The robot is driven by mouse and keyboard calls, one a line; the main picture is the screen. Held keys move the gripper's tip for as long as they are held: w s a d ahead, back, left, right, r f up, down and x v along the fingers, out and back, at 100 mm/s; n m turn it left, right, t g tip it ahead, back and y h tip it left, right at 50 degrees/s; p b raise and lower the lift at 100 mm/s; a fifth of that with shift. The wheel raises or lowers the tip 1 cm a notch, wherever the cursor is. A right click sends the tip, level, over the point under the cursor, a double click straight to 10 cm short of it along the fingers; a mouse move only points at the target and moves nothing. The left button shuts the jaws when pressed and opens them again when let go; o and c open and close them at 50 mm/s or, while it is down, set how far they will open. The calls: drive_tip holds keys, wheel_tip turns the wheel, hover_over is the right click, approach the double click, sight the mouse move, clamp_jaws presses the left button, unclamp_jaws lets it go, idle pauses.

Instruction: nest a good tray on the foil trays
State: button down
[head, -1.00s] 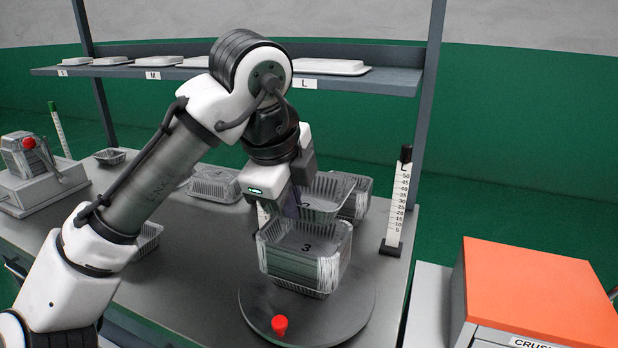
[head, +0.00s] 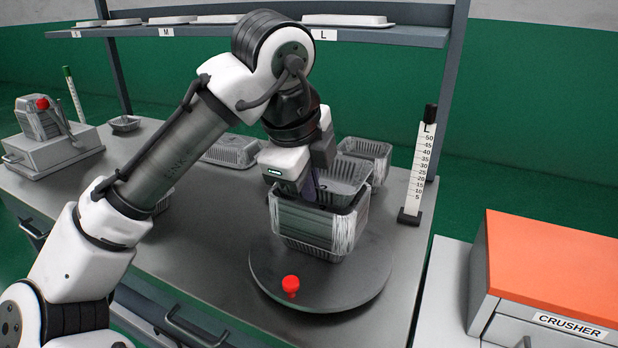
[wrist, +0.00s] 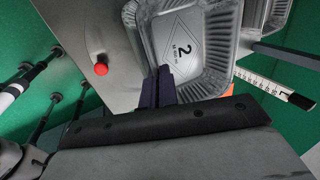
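The stack of nested foil trays (head: 310,228) stands on a round dark turntable (head: 335,285) in the head view.
Behind the stack stands another foil tray group (head: 367,152). A ruler post marked L (head: 421,165) rises to the right. A red knob (head: 291,285) stands at the turntable's front. The orange-topped crusher (head: 555,265) is at the right.

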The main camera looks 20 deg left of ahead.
drive_tip(key=shift+f, duration=0.5)
idle(0.4)
drive_tip(key=shift+r+p, duration=0.35)
drive_tip(key=shift+p, duration=0.05)
idle(0.5)
drive_tip(key=c, duration=1.6)
unclamp_jaws()
drive_tip(key=shift+f, duration=0.15)
